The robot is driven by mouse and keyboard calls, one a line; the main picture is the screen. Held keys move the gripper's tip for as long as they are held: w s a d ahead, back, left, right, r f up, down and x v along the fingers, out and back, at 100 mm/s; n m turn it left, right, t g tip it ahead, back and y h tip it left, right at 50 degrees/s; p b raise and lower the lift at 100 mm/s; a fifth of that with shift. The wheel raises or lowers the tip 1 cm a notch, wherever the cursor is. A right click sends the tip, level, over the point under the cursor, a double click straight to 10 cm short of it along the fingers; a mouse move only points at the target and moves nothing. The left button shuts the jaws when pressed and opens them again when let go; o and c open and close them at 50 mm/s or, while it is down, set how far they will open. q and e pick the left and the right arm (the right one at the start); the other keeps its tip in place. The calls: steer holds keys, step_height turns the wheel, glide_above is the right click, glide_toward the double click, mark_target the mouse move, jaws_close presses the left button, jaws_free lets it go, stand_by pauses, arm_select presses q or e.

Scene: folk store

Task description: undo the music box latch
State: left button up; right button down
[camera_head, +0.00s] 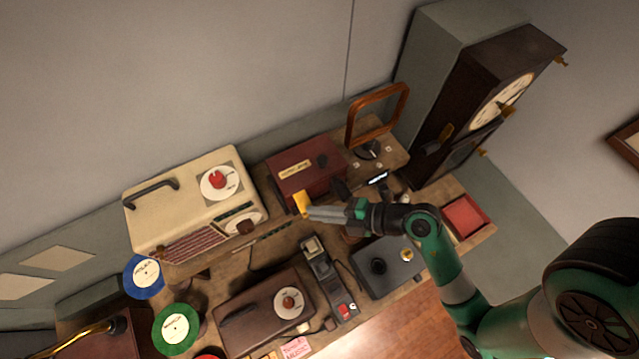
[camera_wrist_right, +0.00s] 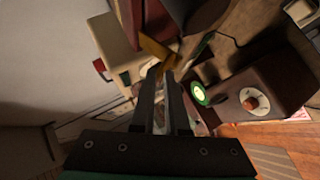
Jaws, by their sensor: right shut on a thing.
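The music box (camera_head: 312,178) is a dark red box with a label on its top, standing at the back middle of the bench. A yellow brass latch (camera_head: 302,203) shows at its front left corner. My right gripper (camera_head: 312,211) reaches in from the right and is shut on the latch at its fingertips. In the right wrist view the latch (camera_wrist_right: 158,48) shows as a yellow plate at the fingertips (camera_wrist_right: 164,78), with the dark red box (camera_wrist_right: 148,22) behind it. The exact grip on the latch is partly hidden. My left gripper is not in view.
A cream radio (camera_head: 165,215) stands left of the box. A wooden frame (camera_head: 378,115) and a tall clock (camera_head: 490,90) stand to the right. A brown box (camera_head: 250,312), a dark handset (camera_head: 325,275) and a grey box (camera_head: 385,278) crowd the front. A red tray (camera_head: 466,216) is at the right.

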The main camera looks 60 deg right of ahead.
steer(key=shift+w+d+r+m+g, duration=0.1)
steer(key=shift+w+r+m+g, duration=0.1)
steer(key=shift+r+m+g, duration=0.35)
steer(key=shift+r+g, duration=0.15)
steer(key=shift+g, duration=0.1)
steer(key=c, duration=0.9)
jaws_free()
